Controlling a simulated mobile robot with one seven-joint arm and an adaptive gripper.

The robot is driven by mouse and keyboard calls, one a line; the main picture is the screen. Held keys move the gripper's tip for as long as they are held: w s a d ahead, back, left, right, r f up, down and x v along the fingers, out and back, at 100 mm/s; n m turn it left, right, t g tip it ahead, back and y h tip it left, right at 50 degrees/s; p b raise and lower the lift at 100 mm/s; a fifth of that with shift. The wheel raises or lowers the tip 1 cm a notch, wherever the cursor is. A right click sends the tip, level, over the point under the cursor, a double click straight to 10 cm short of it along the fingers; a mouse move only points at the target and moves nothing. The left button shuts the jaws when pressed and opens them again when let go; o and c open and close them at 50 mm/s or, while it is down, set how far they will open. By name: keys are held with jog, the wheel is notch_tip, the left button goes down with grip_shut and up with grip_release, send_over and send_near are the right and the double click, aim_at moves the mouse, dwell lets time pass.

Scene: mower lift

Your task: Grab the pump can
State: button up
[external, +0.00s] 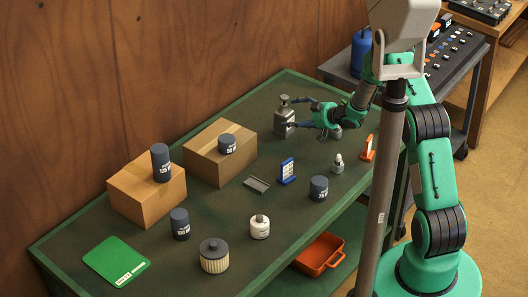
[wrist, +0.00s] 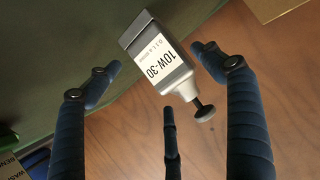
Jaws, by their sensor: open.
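A grey can (external: 284,119) with a narrow neck and knob on top stands upright near the back right of the green table. In the wrist view the can (wrist: 157,58) shows a white label reading 10W-30 and a dark knob on a thin stem; it appears tilted there. My gripper (external: 293,113) is open beside the can, on its right, with its dark blue fingers pointing at it. In the wrist view my gripper (wrist: 155,62) has fingers on both sides of the can, and a third finger below. I cannot tell whether any finger touches the can.
A cardboard box (external: 206,166) with a dark can on it stands to the left. A blue-and-white upright item (external: 287,171), a small spouted bottle (external: 338,164), and an orange item (external: 368,148) stand in front. A wooden wall (external: 150,70) rises behind the table.

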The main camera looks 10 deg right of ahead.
jog(key=shift+a, duration=0.1)
dwell(0.3)
jog(key=shift+b+x, duration=0.5)
jog(key=shift+x, duration=2.05)
jog(key=c, duration=1.7)
jog(key=shift+w+r, duration=0.1)
jog(key=shift+r, duration=0.05)
jog(key=shift+c, duration=0.6)
jog(key=shift+r, duration=0.2)
